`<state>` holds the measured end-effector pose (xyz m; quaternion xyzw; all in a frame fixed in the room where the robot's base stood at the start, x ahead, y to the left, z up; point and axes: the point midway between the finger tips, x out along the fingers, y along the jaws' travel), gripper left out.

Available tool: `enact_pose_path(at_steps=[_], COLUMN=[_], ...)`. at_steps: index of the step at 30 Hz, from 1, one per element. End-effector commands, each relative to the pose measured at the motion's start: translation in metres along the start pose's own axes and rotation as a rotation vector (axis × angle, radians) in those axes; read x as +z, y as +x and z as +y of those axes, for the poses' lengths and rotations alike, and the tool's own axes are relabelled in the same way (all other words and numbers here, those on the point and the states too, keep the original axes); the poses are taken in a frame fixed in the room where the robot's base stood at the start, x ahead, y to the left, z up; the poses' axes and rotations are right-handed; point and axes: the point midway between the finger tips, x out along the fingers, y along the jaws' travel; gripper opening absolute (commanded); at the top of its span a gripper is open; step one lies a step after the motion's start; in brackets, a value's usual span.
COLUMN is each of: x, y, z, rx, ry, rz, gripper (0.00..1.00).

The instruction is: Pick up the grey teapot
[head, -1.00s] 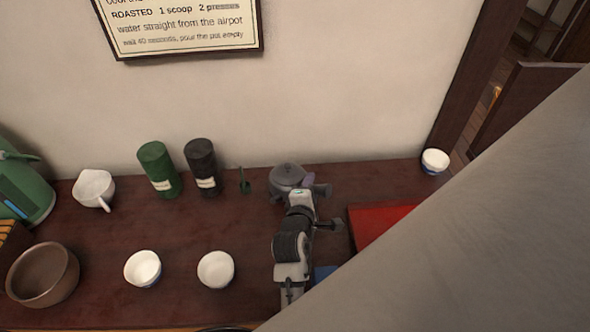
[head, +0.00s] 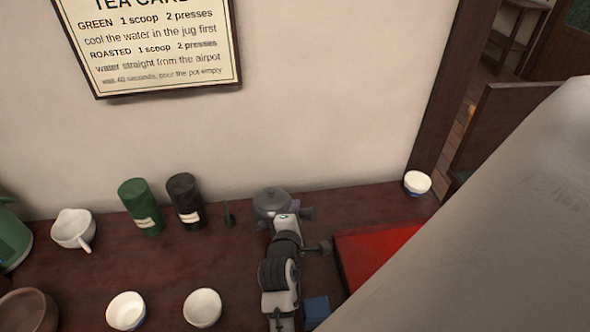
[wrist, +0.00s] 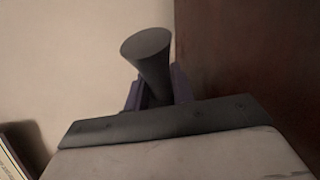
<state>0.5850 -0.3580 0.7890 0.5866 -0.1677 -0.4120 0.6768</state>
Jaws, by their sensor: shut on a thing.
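The grey teapot (head: 265,204), with a rounded lid, is near the back of the dark counter by the wall in the head view. My gripper (head: 291,211) is at its near right side. In the wrist view, a dark grey flared handle (wrist: 152,62) stands between the purple fingers (wrist: 156,92) of my gripper, which is shut on it. The teapot's body is out of sight in the wrist view. My gripper and wrist partly hide the teapot in the head view, and I cannot tell whether its base touches the counter.
White cups (head: 203,308) and a white jug (head: 73,230) are further left. A red tray (head: 372,254) lies to the right; a cup (head: 417,183) stands behind it.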

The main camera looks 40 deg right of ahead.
Motion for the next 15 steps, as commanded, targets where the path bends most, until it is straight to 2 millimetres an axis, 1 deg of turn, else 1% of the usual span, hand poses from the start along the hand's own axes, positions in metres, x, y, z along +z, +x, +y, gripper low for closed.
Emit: enact_pose_path(at_steps=[1,5,12,15], x=[0.002,0.010,0.029,0.035], y=[-0.003,-0.011,-0.029,-0.035], z=[0.013,0.042,0.109,0.130], rx=[0.009,0.012,0.013,0.011], ry=[0.004,0.007,0.009,0.007], rz=[0.000,0.000,-0.001,-0.002], gripper=[0.00,0.00,0.00,0.00])
